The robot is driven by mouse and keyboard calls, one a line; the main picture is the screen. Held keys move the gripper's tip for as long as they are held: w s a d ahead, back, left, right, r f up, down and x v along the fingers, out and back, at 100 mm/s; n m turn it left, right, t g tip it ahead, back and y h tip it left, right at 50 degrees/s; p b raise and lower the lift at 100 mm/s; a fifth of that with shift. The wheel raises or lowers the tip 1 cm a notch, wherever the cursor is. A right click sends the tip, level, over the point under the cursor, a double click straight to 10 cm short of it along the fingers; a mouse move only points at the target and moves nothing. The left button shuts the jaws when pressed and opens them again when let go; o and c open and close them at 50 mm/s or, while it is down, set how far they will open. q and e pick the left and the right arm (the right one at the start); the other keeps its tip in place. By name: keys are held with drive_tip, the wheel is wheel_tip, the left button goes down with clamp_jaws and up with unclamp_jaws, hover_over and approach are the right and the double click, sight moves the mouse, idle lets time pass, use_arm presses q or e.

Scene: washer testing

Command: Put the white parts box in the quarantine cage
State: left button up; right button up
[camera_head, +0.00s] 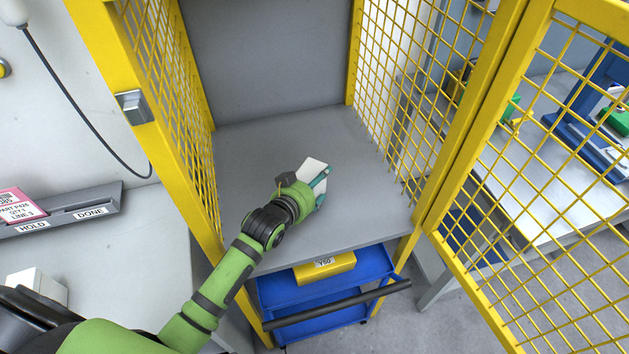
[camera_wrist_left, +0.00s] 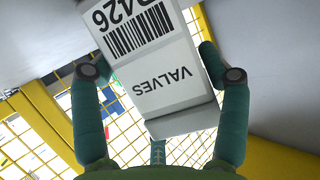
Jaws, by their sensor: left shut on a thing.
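The white parts box (camera_head: 314,167) is inside the yellow mesh quarantine cage, over its grey floor (camera_head: 265,140). My left gripper (camera_head: 318,182) reaches in through the open front and is shut on the box. In the left wrist view the white box (camera_wrist_left: 165,75), with a barcode and the word VALVES, sits between the two teal fingers. Most of the box is hidden by my gripper and wrist in the head view, and I cannot tell whether it touches the cage floor. My right gripper is not in view.
The cage's mesh door (camera_head: 545,165) stands open at the right. A blue cart (camera_head: 295,303) with a yellow bin (camera_head: 325,268) stands below the cage floor. A counter at the left holds a HOLD/DONE tray (camera_head: 60,214). The cage floor around the box is clear.

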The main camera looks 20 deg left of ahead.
use_arm(q)
drive_tip(key=o, duration=1.3)
drive_tip(key=v, duration=1.2)
drive_tip(key=shift+b, duration=0.3)
drive_tip(key=shift+r, duration=0.15)
